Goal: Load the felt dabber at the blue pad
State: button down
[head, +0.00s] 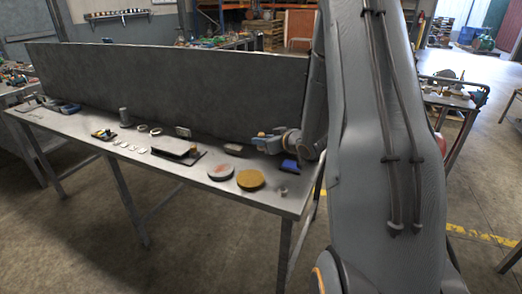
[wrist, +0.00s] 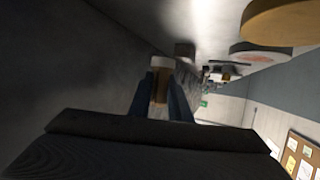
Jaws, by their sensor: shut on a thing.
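My gripper (head: 267,143) is shut on the felt dabber (wrist: 160,84), a small tan piece with a pale end, held between the two dark blue fingers in the wrist view. In the head view the dabber (head: 261,134) is only a small orange-tan spot at the fingers. The blue pad (head: 290,166) lies on the bench near its right end, below and to the right of the fingertips and partly beside my arm. The dabber is apart from the blue pad. I cannot make out the blue pad in the wrist view.
A yellow round pad (head: 250,180) and a red-marked round pad (head: 220,172) lie left of the blue pad. A small metal piece (head: 283,191) is near the front edge. A tall grey panel (head: 170,85) backs the bench.

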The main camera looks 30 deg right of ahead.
aim_at(262, 133)
notch_tip(262, 133, up, 4)
jog(key=shift+s+d+r, duration=0.15)
jog(key=shift+r, duration=0.15)
jog(key=s+d+p, duration=0.5)
jog(key=s+d, duration=0.2)
jog(key=s, duration=0.2)
jog(key=f+b, duration=0.3)
jog(key=f, duration=0.1)
jog(key=f+b, duration=0.2)
jog(key=f, duration=0.1)
jog(key=shift+s+b, duration=0.35)
jog(key=shift+s, duration=0.05)
jog(key=shift+s+f, duration=0.1)
jog(key=shift+f, duration=0.55)
dwell(1.9)
jog(key=shift+r, duration=0.1)
notch_tip(262, 133, up, 7)
jog(key=p, duration=0.6)
dwell(0.3)
